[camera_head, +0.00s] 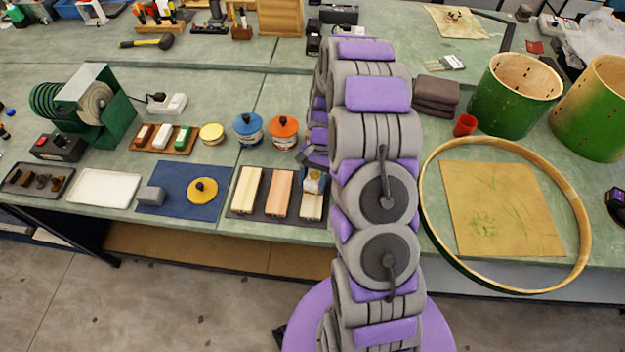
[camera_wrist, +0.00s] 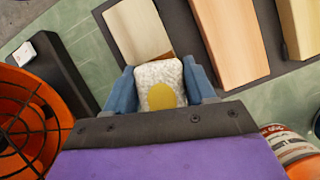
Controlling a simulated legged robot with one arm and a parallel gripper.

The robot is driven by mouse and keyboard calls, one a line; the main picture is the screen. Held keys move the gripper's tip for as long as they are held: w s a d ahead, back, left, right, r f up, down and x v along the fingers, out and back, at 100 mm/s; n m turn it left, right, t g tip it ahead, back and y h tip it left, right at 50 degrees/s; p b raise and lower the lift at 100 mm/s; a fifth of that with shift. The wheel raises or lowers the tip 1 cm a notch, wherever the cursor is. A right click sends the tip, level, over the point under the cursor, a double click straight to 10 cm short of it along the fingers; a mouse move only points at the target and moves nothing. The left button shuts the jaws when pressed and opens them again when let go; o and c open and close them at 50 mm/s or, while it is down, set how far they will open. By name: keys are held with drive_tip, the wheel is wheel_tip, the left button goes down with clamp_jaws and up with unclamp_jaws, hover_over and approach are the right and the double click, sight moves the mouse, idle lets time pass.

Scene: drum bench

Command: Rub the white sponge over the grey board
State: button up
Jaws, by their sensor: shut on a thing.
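My gripper (camera_wrist: 160,88) has its blue fingers shut on the white sponge (camera_wrist: 157,73), which has a yellow patch. In the head view my gripper (camera_head: 314,178) is small and partly hidden by my arm. The grey board (camera_wrist: 138,28) is pale and greyish, with a browner part near the sponge. It also shows in the head view (camera_head: 311,208), at the right end of a dark mat. The sponge is over the board's brownish end in the wrist view. Whether it touches the board cannot be told.
An orange-toned board (camera_head: 281,194) and a pale yellow board (camera_head: 246,190) lie beside it on the dark mat (camera_head: 263,216). An orange-lidded tin (camera_head: 284,128) and a blue-lidded tin (camera_head: 248,128) stand behind. A large wooden hoop (camera_head: 578,215) lies to the right of my arm.

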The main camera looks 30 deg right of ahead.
sight(309, 204)
drive_tip(key=shift+s+a+p, duration=0.25)
drive_tip(key=shift+s+a, duration=0.35)
drive_tip(key=shift+s, duration=0.35)
drive_tip(key=shift+s+a+p, duration=0.2)
drive_tip(key=shift+s+a, duration=0.4)
drive_tip(key=shift+s, duration=0.3)
drive_tip(key=shift+w, duration=0.15)
drive_tip(key=shift+w+d+p, duration=0.35)
drive_tip(key=shift+w+d, duration=0.45)
drive_tip(key=shift+w, duration=0.3)
drive_tip(key=shift+s+a, duration=0.4)
drive_tip(key=shift+s, duration=0.2)
drive_tip(key=shift+s+a, duration=0.35)
drive_tip(key=shift+s, duration=0.2)
